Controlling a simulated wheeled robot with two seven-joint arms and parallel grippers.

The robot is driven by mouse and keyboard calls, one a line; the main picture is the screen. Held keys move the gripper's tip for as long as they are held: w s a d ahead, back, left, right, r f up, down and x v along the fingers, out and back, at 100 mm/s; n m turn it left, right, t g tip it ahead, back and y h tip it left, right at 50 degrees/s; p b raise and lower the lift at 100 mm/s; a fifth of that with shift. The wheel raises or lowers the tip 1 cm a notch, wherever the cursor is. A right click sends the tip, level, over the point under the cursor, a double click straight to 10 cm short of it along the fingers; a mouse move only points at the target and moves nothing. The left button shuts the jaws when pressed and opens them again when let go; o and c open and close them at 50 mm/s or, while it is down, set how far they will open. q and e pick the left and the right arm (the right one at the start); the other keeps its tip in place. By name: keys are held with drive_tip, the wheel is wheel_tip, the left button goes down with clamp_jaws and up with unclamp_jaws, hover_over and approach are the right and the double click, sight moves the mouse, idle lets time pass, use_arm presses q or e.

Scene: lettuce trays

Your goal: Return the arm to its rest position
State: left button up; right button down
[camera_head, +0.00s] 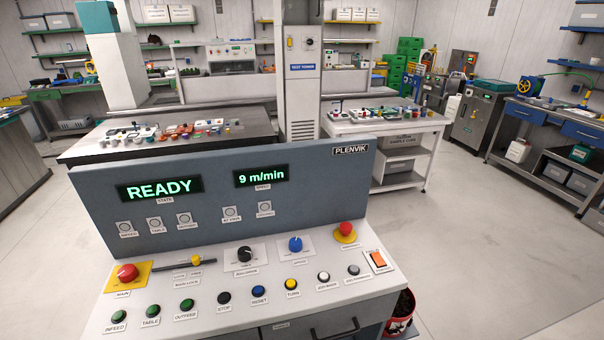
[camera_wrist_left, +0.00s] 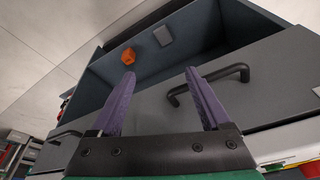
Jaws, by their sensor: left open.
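My left gripper (camera_wrist_left: 160,76) shows in the left wrist view, with two purple fingers spread apart and nothing between them. Its fingers point toward a grey drawer (camera_wrist_left: 88,75), which stands open. A dark curved handle (camera_wrist_left: 207,84) on a grey front is just to the right of the fingers. Inside the drawer lie a small orange object (camera_wrist_left: 128,56) and a grey rectangular piece (camera_wrist_left: 162,36). Whether the fingers touch the drawer front cannot be told. Neither gripper nor arm shows in the head view.
In the head view a control console (camera_head: 112,216) with buttons and a READY display stands close in front. A dark handle (camera_head: 335,328) is low on it. A red bucket (camera_head: 401,314) stands at its right. Clear floor (camera_head: 480,250) lies to the right.

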use_arm(q)
drive_tip(key=s+f+g+b, duration=0.1)
drive_tip(key=s+f+b, duration=0.1)
drive_tip(key=f, duration=1)
drive_tip(key=s+f+b, duration=0.2)
drive_tip(key=f, duration=1)
drive_tip(key=s+a+f+g+b, duration=0.1)
drive_tip(key=s+a+f+b, duration=0.2)
drive_tip(key=s+f, duration=1.2)
drive_tip(key=shift+s+f+b, duration=0.4)
drive_tip(key=shift+f+b, duration=0.15)
drive_tip(key=shift+f, duration=0.25)
